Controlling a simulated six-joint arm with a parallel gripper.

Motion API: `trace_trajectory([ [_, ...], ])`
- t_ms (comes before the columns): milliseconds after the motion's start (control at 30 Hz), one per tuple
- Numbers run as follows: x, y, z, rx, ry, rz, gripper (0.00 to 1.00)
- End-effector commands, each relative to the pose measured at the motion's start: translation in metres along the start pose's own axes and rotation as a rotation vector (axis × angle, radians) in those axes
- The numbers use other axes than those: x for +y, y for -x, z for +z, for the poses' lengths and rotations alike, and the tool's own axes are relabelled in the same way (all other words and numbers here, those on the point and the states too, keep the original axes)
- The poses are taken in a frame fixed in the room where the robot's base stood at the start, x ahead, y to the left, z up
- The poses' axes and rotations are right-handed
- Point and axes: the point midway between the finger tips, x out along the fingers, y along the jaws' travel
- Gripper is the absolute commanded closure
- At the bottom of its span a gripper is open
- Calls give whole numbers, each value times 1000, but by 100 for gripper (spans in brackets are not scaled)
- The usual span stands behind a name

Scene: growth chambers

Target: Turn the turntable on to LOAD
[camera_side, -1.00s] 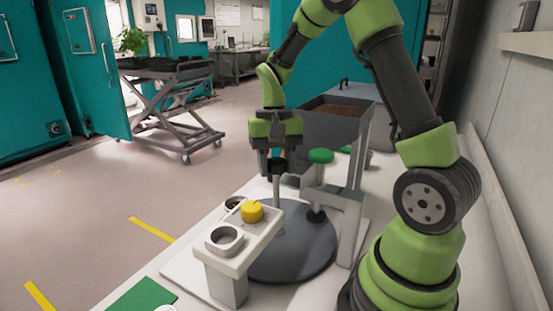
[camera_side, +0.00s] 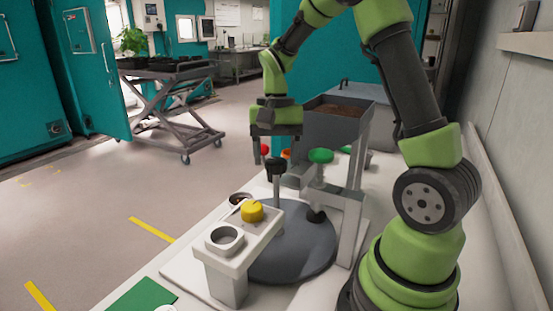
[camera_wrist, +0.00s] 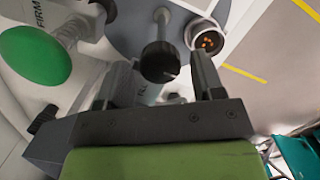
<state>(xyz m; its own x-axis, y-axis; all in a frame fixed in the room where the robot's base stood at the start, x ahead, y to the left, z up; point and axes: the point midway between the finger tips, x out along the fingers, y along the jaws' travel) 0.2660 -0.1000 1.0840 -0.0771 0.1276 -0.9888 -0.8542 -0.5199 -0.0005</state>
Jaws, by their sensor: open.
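The turntable (camera_side: 305,258) is a dark grey disc at the front of the bench. A post with a black knob (camera_side: 276,168) stands up from it; the knob also shows in the wrist view (camera_wrist: 160,60). My gripper (camera_side: 277,152) is open and empty just above the knob. In the wrist view my two fingers (camera_wrist: 163,82) are spread on either side of the line to the knob, apart from it. A cup with brown contents (camera_wrist: 206,42) sits near the disc's edge. No LOAD label is readable.
A green button (camera_side: 320,156), marked FIRM in the visible part of its wrist-view label, stands right of the knob. A white stand with a yellow knob (camera_side: 252,211) and an empty ring (camera_side: 224,238) is in front. A soil hopper (camera_side: 340,108) stands behind.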

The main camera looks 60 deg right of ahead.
Motion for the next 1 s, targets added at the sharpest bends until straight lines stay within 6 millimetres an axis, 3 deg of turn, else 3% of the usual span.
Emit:
trace_trajectory([
  [400,0,42,6,1,1,-1,38],
  [833,0,48,9,4,6,-3,38],
  [1000,-3,64,34,70,96,-56,38],
])
